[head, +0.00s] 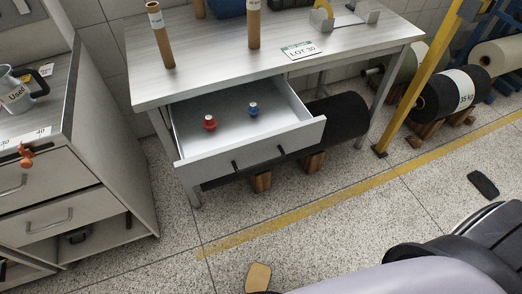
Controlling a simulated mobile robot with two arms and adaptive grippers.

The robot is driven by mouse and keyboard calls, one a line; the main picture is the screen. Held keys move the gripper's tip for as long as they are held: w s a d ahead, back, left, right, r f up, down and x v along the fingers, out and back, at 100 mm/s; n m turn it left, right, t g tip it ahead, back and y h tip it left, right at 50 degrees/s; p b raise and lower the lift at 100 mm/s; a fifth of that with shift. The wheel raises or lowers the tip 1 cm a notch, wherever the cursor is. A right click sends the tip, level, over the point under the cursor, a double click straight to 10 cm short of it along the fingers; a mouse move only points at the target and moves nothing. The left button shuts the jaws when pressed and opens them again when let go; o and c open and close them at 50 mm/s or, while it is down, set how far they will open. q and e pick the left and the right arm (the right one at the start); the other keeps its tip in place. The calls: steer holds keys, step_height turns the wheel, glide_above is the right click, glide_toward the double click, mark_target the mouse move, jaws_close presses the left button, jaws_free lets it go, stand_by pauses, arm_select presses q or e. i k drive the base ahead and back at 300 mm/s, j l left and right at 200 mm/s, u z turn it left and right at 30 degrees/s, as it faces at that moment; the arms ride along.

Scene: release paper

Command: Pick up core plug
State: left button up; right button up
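A red plug with a pale top (210,122) and a blue plug with a pale top (253,109) stand apart in the open drawer (226,146) under the grey table. The red one is to the left and slightly nearer the drawer front. I cannot tell which of them is the core plug. Neither of my grippers is in view. Part of my own body fills the lower right corner.
On the table (210,60) stand brown tubes (160,35) and a LOT 30 card (301,50). A cabinet (85,160) with a metal jug (14,92) is at left. A yellow post (425,80) and dark rolls (447,93) are at right. Floor in front is mostly clear.

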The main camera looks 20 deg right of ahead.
mark_target(210, 123)
steer(key=i+l, duration=0.1)
steer(key=l, duration=0.8)
steer(key=i+l, duration=0.15)
steer(key=l, duration=0.35)
steer(key=j+u, duration=0.05)
